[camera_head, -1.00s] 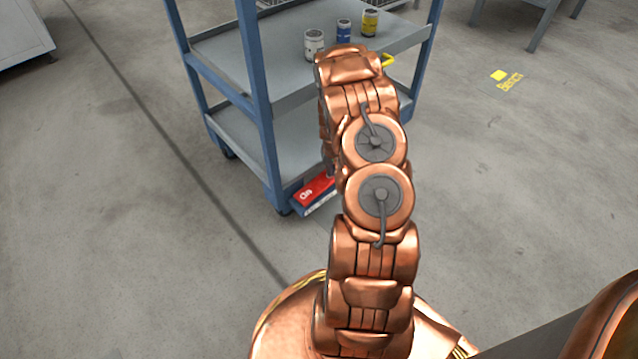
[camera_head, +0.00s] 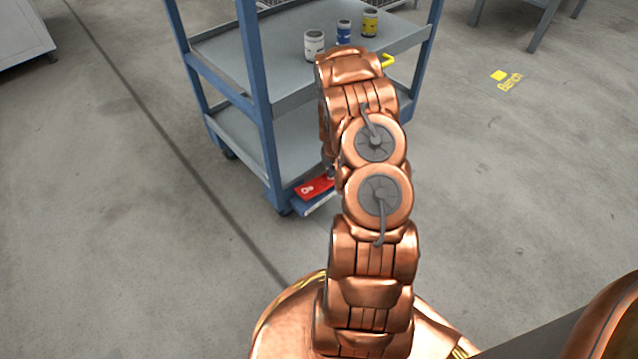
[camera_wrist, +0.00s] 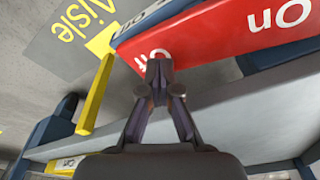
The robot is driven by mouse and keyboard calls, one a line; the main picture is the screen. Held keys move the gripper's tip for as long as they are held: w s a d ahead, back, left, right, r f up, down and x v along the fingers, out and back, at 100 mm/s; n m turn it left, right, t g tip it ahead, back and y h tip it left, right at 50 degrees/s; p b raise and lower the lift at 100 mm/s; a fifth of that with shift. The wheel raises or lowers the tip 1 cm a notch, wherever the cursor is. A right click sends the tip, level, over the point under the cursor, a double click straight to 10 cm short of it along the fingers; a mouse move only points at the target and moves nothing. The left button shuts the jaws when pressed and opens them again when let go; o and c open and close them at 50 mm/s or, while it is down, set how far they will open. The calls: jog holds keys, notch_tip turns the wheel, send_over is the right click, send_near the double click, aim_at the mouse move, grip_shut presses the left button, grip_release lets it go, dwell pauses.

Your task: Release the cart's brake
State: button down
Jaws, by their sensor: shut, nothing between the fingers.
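The blue and grey cart (camera_head: 258,90) stands in front of me. Its brake pedal (camera_head: 316,187), a red plate over a blue base, is low at the near corner, partly hidden by my arm. In the wrist view the red pedal (camera_wrist: 225,42) shows white "On" at the right and "Off" at the left. My gripper (camera_wrist: 158,66) is shut and empty, its fingertips at the "Off" end, seemingly touching it. In the head view my arm hides the gripper.
A white, a blue and a yellow can (camera_head: 370,22) stand on the cart's upper shelf. A yellow bar (camera_wrist: 95,98) is near my gripper's left. Open floor lies left and right.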

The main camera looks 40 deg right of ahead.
notch_tip(320, 180, up, 7)
jog(key=p, duration=0.2)
jog(key=shift+f, duration=0.2)
dwell(0.4)
dwell(0.5)
